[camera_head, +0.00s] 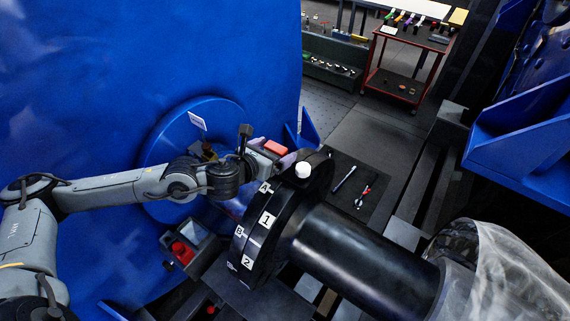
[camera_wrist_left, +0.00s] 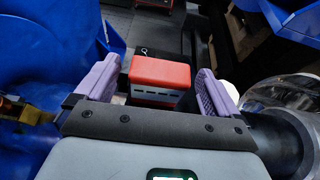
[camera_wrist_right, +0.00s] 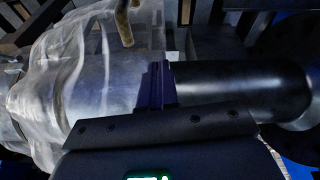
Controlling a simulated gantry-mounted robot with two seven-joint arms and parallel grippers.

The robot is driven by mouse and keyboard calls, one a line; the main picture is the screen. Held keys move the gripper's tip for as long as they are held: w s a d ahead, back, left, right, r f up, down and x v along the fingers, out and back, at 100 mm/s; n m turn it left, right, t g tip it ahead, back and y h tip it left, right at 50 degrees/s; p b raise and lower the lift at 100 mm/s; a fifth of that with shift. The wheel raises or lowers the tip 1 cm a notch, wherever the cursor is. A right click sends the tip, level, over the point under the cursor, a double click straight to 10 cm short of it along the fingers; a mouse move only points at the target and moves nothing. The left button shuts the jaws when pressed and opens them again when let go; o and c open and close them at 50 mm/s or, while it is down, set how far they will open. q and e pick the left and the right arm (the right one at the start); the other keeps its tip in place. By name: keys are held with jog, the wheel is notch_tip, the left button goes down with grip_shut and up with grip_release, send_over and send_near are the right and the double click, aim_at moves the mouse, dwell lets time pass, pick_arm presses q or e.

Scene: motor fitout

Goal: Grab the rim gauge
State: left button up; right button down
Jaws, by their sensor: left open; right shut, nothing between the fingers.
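The block with a red top and grey sides, which I take to be the rim gauge (camera_wrist_left: 158,78), shows between and beyond the purple fingers of my left gripper (camera_wrist_left: 157,70). The fingers are spread with a gap on each side of it, so the gripper is open. In the head view the red top of the gauge (camera_head: 275,147) shows just behind my left gripper (camera_head: 282,160), by the upper edge of the black flange marked 1 and 2 (camera_head: 266,240). What the gauge rests on is hidden. My right gripper (camera_wrist_right: 158,75) is shut and empty, above the shaft.
A thick black shaft (camera_head: 365,260) runs from the flange to a plastic-wrapped part (camera_head: 500,270). A white knob (camera_head: 302,169) stands on the flange, close to my left gripper. A dark mat (camera_head: 345,205) holds hand tools. A large blue housing (camera_head: 90,90) fills the left.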

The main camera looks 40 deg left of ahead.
pick_arm(q)
jog(key=shift+x, duration=1.5)
jog(key=shift+r, duration=0.1)
jog(key=shift+c, duration=0.4)
jog(key=c, duration=1.7)
jog(key=shift+r, duration=0.15)
grip_shut()
jog(key=shift+r, duration=0.15)
